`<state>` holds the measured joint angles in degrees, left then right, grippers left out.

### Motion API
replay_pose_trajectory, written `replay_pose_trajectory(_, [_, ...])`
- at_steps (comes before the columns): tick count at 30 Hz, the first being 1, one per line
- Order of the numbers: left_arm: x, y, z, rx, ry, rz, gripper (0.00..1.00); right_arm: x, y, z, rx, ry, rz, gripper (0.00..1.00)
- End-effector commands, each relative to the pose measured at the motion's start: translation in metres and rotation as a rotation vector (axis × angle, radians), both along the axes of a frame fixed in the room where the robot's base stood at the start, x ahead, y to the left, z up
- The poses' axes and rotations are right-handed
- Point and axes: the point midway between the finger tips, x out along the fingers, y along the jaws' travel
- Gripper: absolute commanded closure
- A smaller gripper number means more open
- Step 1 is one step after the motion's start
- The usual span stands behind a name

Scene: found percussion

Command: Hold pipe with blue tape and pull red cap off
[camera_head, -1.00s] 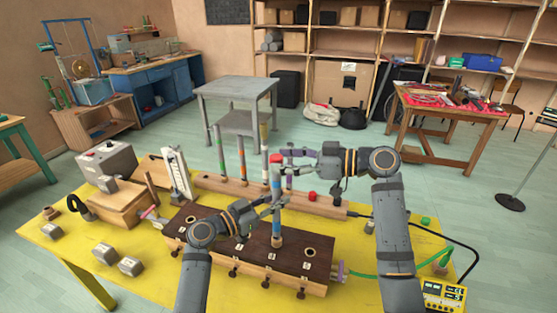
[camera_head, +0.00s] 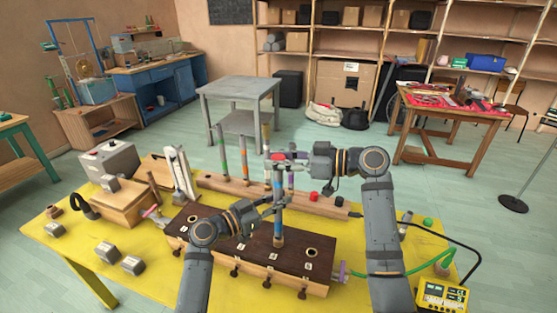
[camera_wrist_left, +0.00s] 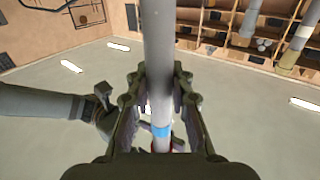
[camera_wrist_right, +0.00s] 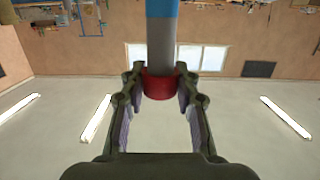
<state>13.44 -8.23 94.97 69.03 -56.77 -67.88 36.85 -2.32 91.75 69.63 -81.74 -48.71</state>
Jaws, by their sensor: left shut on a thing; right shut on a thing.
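The pipe with blue tape (camera_head: 279,226) stands upright in a hole of the dark-topped wooden block (camera_head: 215,227). The red cap (camera_head: 278,156) sits on its top end and also shows in the right wrist view (camera_wrist_right: 160,85). The blue tape (camera_wrist_left: 161,130) shows below the cap in the left wrist view. My left gripper (camera_head: 277,208) is shut on the pipe, below the cap. My right gripper (camera_head: 281,160) is shut on the red cap from the right and partly hides it in the head view.
Several other pipes stand in a wooden rail (camera_head: 240,187) behind the block. A loose red cap (camera_head: 314,196) and a green cap (camera_head: 428,222) are on the right. A yellow meter (camera_head: 441,296) stands at the front right. Grey weights (camera_head: 107,253) lie on the yellow table's left.

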Motion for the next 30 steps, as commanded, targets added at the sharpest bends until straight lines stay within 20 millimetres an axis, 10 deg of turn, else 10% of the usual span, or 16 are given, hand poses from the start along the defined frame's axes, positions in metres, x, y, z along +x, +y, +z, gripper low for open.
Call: replay_pose_trajectory(30, [0.000,0.000,-0.001,0.002,0.001,0.000,1.00,0.000,0.000,0.026,0.000,-0.001,-0.001,0.98])
